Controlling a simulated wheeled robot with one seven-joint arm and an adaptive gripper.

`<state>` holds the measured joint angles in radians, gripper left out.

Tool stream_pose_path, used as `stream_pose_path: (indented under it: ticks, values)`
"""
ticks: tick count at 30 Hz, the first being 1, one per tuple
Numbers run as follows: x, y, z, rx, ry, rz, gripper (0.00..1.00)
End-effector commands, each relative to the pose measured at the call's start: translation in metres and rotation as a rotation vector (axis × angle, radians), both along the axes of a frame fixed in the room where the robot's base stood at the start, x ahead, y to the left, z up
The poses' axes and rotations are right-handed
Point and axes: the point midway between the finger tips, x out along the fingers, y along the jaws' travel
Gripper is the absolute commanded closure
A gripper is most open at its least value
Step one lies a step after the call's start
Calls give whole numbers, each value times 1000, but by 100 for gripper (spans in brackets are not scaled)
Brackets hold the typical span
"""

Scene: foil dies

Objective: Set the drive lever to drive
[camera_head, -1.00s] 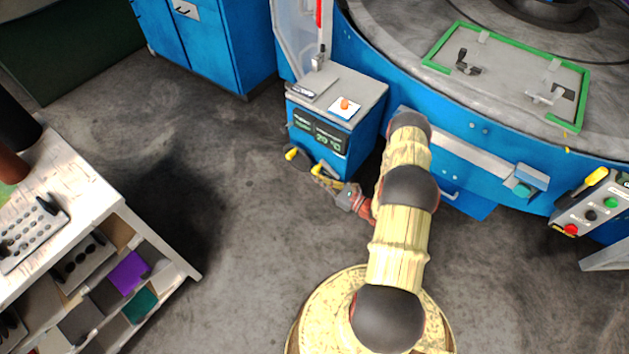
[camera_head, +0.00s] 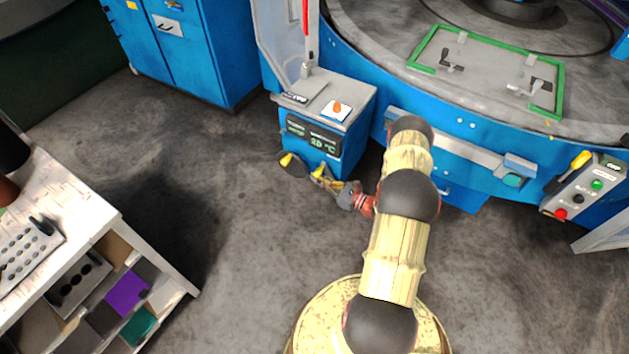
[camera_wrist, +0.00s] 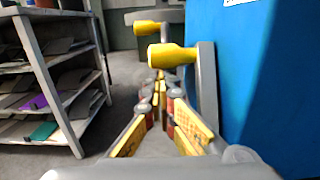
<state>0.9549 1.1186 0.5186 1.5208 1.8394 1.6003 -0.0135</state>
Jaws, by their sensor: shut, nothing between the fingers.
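Two levers with yellow handles sit low at the side of a blue cabinet (camera_head: 349,146) with a temperature display. In the wrist view the nearer lever (camera_wrist: 172,56) has a grey arm beside the blue wall, and the farther lever (camera_wrist: 150,28) is behind it, up and left. The farther handle also shows in the head view (camera_head: 287,160). I cannot read which one is the drive lever. My gripper (camera_wrist: 159,78) is shut and empty, its tips just below the nearer handle; contact cannot be told. In the head view my gripper (camera_head: 322,180) is low in front of the cabinet.
A third yellow-handled lever (camera_head: 580,160) stands on the button panel (camera_head: 590,187) at the right. The large round machine (camera_head: 410,90) fills the back right. A shelf bench (camera_head: 80,215) stands at the left. The floor (camera_head: 240,230) between is clear.

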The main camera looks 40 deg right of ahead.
Motion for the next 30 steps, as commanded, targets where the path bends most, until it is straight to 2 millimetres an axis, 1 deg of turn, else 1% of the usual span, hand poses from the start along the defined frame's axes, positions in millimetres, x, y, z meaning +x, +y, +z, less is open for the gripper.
stream_pose_path:
  ticks: [1, 6, 30]
  values:
    - [1, -2, 6, -4, -10, 2, 100]
    - [-1, -3, 9, -5, -11, 3, 100]
    - [-2, -5, 13, -7, -15, 3, 100]
